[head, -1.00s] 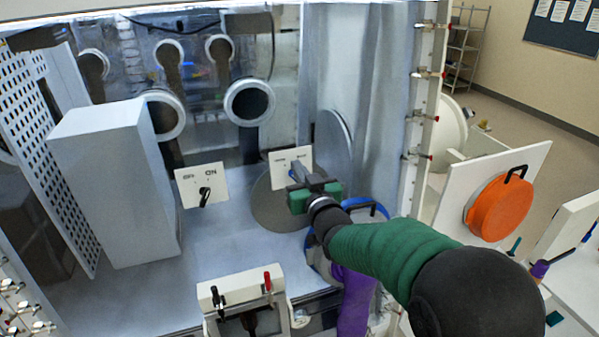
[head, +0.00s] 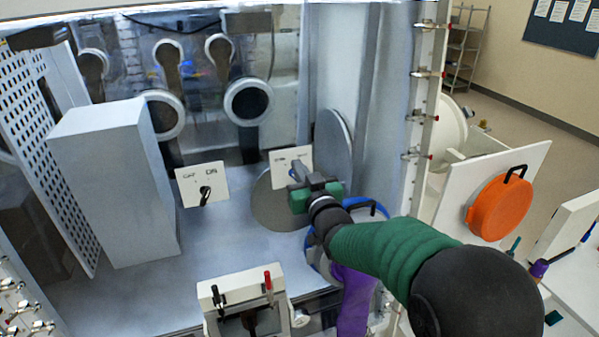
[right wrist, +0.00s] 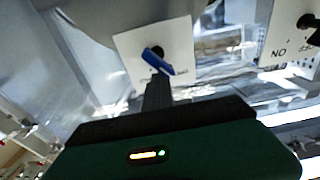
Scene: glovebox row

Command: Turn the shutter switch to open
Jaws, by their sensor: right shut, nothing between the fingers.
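A white switch plate (head: 303,154) stands at the back right of the glovebox floor, its small label too blurred to read. In the right wrist view its blue switch lever (right wrist: 157,61) sits tilted on a black pivot on the plate (right wrist: 178,40). My right gripper (head: 296,172) is shut and empty, its fingers just in front of this plate. In the right wrist view the dark fingertips (right wrist: 158,80) are right below the lever; I cannot tell if they touch it. In the head view the gripper hides the lever. My left gripper is out of view.
A second white plate (head: 187,187) with a black knob and OFF/ON labels stands to the left. A tall grey box (head: 110,190) is farther left. A grey round disc (head: 272,212) lies behind my gripper. The floor between the box and plates is clear.

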